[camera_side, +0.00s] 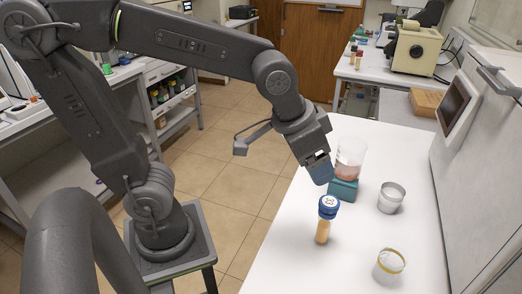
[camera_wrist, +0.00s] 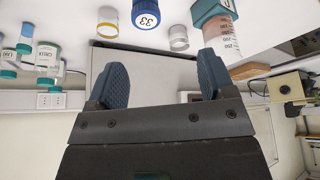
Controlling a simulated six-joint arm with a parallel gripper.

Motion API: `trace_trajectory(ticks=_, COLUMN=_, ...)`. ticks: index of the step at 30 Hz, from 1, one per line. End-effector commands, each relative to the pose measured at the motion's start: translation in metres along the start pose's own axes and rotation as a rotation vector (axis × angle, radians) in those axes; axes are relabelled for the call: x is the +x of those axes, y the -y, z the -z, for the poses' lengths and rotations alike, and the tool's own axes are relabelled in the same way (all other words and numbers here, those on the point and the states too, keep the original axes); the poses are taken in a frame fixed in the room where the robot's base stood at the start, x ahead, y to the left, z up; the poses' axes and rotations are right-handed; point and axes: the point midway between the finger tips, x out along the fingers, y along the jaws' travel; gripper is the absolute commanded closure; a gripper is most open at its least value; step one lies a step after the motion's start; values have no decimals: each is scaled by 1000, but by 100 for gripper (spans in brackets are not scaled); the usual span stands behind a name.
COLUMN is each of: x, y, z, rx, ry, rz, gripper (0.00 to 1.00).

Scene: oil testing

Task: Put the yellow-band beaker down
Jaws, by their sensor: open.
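The yellow-band beaker (camera_side: 388,267) stands upright on the white table (camera_side: 290,262), near the front of the side view. It is small and clear, with a yellow ring at its rim. It also shows at the top of the wrist view (camera_wrist: 107,24), apart from my fingers. My gripper (camera_side: 320,168) is above the table, far behind and to the left of the beaker in the side view. In the wrist view my gripper (camera_wrist: 163,80) has its two blue fingers wide apart, with nothing between them.
A grey-band beaker (camera_side: 391,199) stands behind the yellow-band one. A blue-capped vial (camera_side: 324,229) stands left of it. A white machine (camera_side: 480,150) bounds the right side.

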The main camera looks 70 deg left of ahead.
Motion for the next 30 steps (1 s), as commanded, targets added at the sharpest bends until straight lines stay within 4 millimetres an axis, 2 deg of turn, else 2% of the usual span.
trace_trajectory(ticks=1, x=-12, y=14, z=-15, rx=-37, ry=-16, rz=17, gripper=24)
trace_trajectory(ticks=3, x=-22, y=27, z=-34, rx=-72, ry=-25, rz=36, gripper=24)
trace_trajectory(ticks=6, x=-31, y=39, z=-56, rx=-110, ry=-36, rz=56, gripper=24)
trace_trajectory(ticks=10, x=-36, y=46, z=-74, rx=-140, ry=-43, rz=71, gripper=24)
trace_trajectory(ticks=14, x=-36, y=47, z=-80, rx=-147, ry=-44, rz=76, gripper=24)
trace_trajectory(ticks=30, x=-37, y=47, z=-79, rx=-146, ry=-44, rz=75, gripper=24)
